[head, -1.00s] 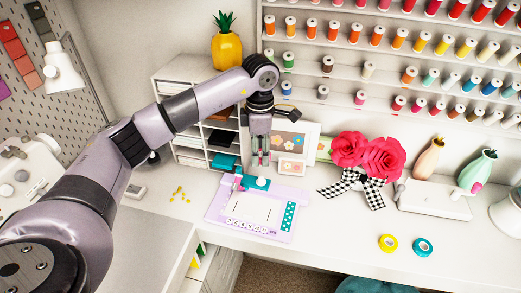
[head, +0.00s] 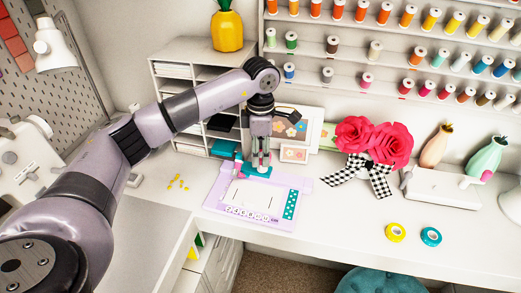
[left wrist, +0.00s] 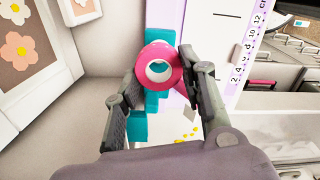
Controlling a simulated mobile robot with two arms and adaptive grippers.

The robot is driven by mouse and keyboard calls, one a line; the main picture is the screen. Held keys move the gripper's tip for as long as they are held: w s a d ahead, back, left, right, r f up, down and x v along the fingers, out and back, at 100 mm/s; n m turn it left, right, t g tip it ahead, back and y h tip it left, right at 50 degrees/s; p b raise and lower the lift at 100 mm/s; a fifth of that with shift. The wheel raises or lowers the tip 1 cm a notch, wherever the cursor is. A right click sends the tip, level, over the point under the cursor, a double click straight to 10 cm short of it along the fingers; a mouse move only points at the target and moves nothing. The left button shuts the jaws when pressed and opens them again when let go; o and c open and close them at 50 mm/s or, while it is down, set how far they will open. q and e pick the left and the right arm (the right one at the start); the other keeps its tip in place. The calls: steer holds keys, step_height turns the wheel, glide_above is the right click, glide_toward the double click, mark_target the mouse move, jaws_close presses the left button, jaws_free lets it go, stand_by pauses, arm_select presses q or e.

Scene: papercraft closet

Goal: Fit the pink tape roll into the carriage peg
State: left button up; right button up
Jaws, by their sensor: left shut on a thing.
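My left gripper (head: 261,166) points down over the teal carriage (head: 256,173) of the lilac paper trimmer (head: 252,199). In the left wrist view, the left gripper (left wrist: 158,66) is shut on the pink tape roll (left wrist: 173,56), with one finger on each side. The roll's round hole faces the camera, and white and teal show through it. The teal carriage (left wrist: 153,103) lies below the roll. The peg is mostly hidden by the roll and fingers, so I cannot tell whether the roll is around it. My right gripper is not in view.
A yellow tape roll (head: 395,232) and a teal tape roll (head: 431,237) lie on the desk at right. Framed flower pictures (head: 291,130) and a cubby organizer (head: 188,122) stand close behind the gripper. Small yellow pieces (head: 178,182) lie left of the trimmer.

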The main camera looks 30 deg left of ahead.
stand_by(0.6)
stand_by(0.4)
arm_select(q)
steer(key=shift+b, duration=0.35)
stand_by(0.4)
stand_by(0.3)
steer(key=shift+f, duration=0.3)
steer(key=shift+f+b, duration=1.35)
steer(key=shift+f, duration=0.15)
steer(key=o, duration=0.8)
steer(key=shift+r, duration=0.1)
steer(key=shift+o, duration=0.2)
